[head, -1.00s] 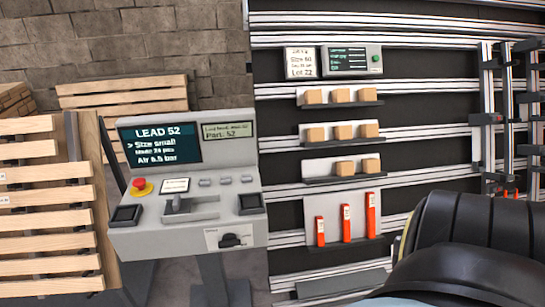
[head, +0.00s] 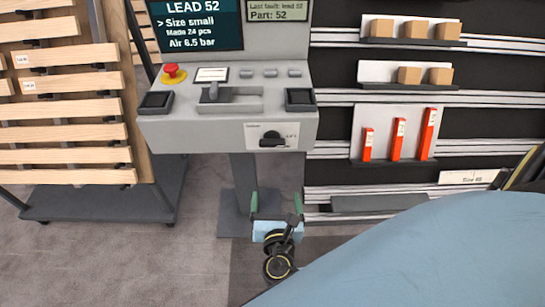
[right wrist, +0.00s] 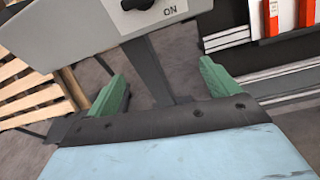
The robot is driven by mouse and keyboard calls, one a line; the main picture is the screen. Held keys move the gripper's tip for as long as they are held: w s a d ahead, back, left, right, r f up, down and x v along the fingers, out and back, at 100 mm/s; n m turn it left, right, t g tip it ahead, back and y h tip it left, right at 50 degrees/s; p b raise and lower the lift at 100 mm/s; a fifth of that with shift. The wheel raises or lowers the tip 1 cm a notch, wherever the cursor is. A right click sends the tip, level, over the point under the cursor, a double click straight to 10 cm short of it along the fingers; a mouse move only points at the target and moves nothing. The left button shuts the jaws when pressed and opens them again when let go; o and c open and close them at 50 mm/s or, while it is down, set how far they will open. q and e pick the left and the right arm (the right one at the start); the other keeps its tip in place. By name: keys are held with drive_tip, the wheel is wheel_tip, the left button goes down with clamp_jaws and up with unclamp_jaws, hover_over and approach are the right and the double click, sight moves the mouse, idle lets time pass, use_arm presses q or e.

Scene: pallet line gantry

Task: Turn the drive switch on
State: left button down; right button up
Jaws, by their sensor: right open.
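The drive switch (head: 272,138) is a black rotary knob on a white plate, on the front face of the grey control console (head: 180,132). In the right wrist view the knob (right wrist: 138,4) shows at the top edge, with "ON" printed to its right. Which way the knob is set is hard to tell. My right gripper (head: 277,203) is below the console front, in front of its post, with its green fingers apart and nothing between them. In the right wrist view the fingers (right wrist: 165,88) are below the knob and apart from it. My left gripper is out of view.
The console top carries a red emergency button (head: 173,73), a lever (head: 213,91) and small buttons. A slatted wooden pallet rack (head: 65,110) stands at left. At right, a rail wall holds wooden blocks (head: 410,75) and red size pieces (head: 397,138). Grey floor lies below.

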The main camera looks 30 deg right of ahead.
drive_tip(key=n+t+h, duration=0.1)
drive_tip(key=t+h, duration=0.1)
approach(272, 146)
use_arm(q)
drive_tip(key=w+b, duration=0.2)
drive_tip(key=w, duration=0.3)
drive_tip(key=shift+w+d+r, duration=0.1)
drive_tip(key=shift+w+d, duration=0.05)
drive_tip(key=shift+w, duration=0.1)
use_arm(e)
drive_tip(key=x, duration=0.9)
drive_tip(key=shift+w+d, duration=0.15)
drive_tip(key=c, duration=1)
